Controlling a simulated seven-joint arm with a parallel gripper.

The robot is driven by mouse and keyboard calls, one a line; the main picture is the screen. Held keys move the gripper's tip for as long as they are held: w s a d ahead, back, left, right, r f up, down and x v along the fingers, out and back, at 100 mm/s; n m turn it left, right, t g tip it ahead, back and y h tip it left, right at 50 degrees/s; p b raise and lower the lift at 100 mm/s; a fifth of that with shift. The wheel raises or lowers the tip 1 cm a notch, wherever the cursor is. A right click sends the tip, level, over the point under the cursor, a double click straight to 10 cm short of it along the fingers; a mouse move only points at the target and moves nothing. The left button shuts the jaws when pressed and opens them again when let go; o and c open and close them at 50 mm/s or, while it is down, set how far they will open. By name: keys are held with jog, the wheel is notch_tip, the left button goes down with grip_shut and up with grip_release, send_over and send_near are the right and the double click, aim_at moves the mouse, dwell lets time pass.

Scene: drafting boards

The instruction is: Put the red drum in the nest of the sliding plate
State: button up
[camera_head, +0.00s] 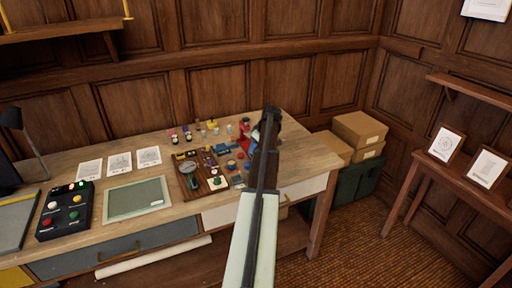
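My arm reaches from the bottom edge across the right part of the desk, and my gripper (266,132) is at its far end over the desk. The fingers are dark and small here, so I cannot tell whether they are open or shut. A red thing (245,126) shows just left of the gripper, partly hidden. I cannot tell which of these is the red drum. The sliding plate and its nest cannot be made out clearly; my arm hides part of that area.
A brown board (205,185) with a dial and green knob lies left of my arm. Several small figures stand behind it. A green-grey panel (136,198) and a black button box (65,211) lie further left. The desk's right end (312,162) is clear. Cardboard boxes (359,129) stand beyond it.

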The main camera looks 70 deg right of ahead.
jog(key=shift+f, duration=0.2)
jog(key=o, duration=1.2)
jog(key=shift+o, duration=0.6)
jog(key=shift+o, duration=1.2)
jog(key=shift+r, duration=3.5)
